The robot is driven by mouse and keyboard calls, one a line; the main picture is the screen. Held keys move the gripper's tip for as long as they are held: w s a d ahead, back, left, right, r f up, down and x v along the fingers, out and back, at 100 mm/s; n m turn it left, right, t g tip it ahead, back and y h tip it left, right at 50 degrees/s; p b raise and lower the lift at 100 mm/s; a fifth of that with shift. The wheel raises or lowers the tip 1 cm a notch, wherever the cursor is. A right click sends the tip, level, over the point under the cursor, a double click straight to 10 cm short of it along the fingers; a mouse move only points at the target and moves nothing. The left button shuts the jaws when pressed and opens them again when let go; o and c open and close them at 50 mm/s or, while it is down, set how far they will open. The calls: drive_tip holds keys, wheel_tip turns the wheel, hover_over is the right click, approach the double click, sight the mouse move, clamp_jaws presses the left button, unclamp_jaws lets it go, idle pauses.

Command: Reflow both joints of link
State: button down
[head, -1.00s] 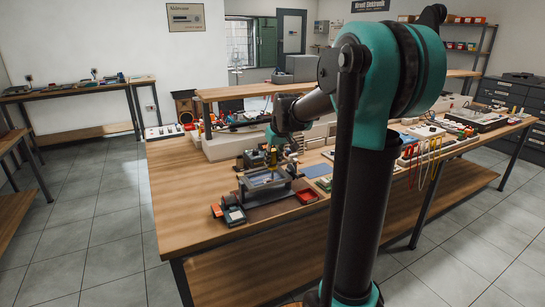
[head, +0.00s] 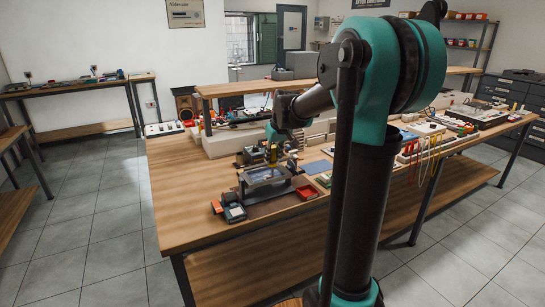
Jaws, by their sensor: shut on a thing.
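My gripper (head: 274,153) hangs at the end of my arm over the wooden workbench. It is shut on a small yellow tool (head: 273,156) that points down at a board holder (head: 265,181).
A small meter (head: 235,212) and a red tray (head: 307,192) stand beside the holder. A blue mat (head: 318,167) lies to its right. A raised shelf with equipment runs behind. The bench's left front (head: 185,205) is bare.

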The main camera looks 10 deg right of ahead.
drive_tip(key=shift+s+f, duration=0.1)
drive_tip(key=shift+f, duration=0.3)
idle(2.3)
idle(0.8)
drive_tip(key=shift+r, duration=2.3)
